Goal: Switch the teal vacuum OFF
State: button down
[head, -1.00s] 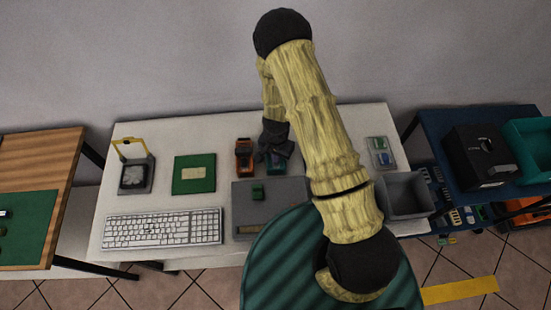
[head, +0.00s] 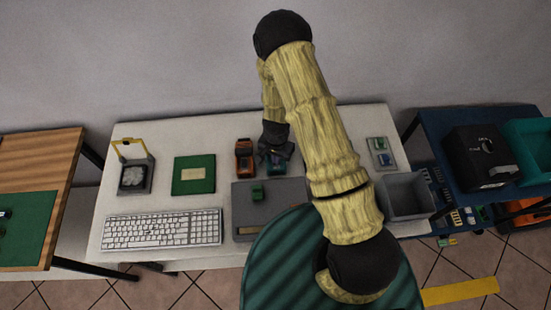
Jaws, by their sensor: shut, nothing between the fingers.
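A small teal device, which I take for the teal vacuum (head: 277,168), stands on the white table, right of a similar orange device (head: 244,160). My gripper (head: 268,157) is shut and empty, right over the back left part of the teal device. It hides part of that device's top. I cannot tell whether the fingers touch it. The switch and its position are too small and covered to make out.
A grey pad (head: 280,190) with a small green block (head: 257,192) lies in front. A keyboard (head: 162,230), a green board (head: 194,174) and a lamp-like stand (head: 134,176) are left. A grey bin (head: 407,195) and a small tray (head: 381,153) are right.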

notch_tip(320, 180, up, 7)
jog(key=p, duration=0.4)
jog(key=shift+f, duration=0.2)
dwell(0.7)
jog(key=s+d+r+n+t+b, duration=0.1)
jog(key=s+d+r+n+b, duration=0.2)
jog(key=r, duration=0.8)
jog(key=s+d+r+n+t+b, duration=0.1)
jog(key=s+d+r+n+b, duration=0.2)
jog(key=s+d+r, duration=0.4)
notch_tip(320, 180, up, 4)
jog(key=shift+s+d+f+t+b, duration=0.1)
jog(key=shift+s+d+t+b, duration=0.25)
jog(key=shift+b, duration=0.5)
jog(key=shift+a, duration=0.1)
